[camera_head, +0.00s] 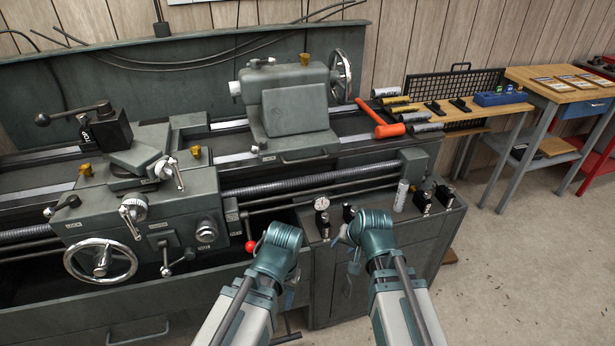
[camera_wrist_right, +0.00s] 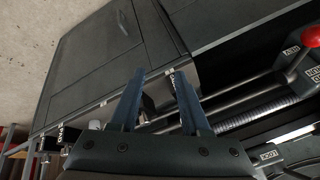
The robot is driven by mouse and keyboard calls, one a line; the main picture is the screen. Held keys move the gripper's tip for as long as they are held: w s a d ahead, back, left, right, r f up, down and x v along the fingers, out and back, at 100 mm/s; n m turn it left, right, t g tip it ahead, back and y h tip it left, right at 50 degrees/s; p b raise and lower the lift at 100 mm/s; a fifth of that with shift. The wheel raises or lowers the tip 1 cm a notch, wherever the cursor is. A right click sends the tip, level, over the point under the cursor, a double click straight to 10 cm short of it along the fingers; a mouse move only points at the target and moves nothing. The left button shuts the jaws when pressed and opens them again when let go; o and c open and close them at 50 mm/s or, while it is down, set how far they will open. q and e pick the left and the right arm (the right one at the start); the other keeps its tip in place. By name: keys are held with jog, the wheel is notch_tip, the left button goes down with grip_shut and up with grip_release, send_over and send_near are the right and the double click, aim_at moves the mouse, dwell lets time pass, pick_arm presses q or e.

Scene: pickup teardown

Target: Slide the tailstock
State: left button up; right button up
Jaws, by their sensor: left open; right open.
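The tailstock (camera_head: 295,110) is a grey-green casting on the lathe bed, right of the carriage. It has a chrome handwheel (camera_head: 341,76) at its right end and a pale quill (camera_head: 235,88) at its left. My left gripper (camera_head: 268,248) is open and empty in front of the bed, below the tailstock; its fingers are mostly hidden in the head view. My right gripper (camera_head: 348,238) is open by the cabinet top at the bed's right end. In the right wrist view its two blue fingers (camera_wrist_right: 157,98) are spread with nothing held. Neither gripper touches the tailstock.
The carriage (camera_head: 145,200) with its large handwheel stands left. A red-knobbed lever (camera_head: 251,246) is close to my left gripper. A dial gauge (camera_head: 322,204) and small clamps stand on the cabinet top. An orange-handled hammer (camera_head: 381,122) lies on the bed's right end.

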pick_arm(q)
jog(key=shift+f, duration=0.15)
pick_arm(e)
jog(key=w+a+r+m+t+y, duration=0.1)
jog(key=w+a+r+m+t, duration=0.2)
jog(key=w+r+m+t, duration=0.2)
jog(key=w+a+r+m+t+y, duration=0.1)
jog(key=w+a+r+m+t, duration=0.2)
jog(key=r, duration=0.6)
jog(key=w+m+t, duration=0.2)
jog(key=w+m, duration=0.1)
jog(key=shift+w+r+m, duration=0.2)
jog(key=shift+r+m, duration=0.1)
jog(key=shift+r, duration=0.1)
jog(key=shift+w, duration=0.15)
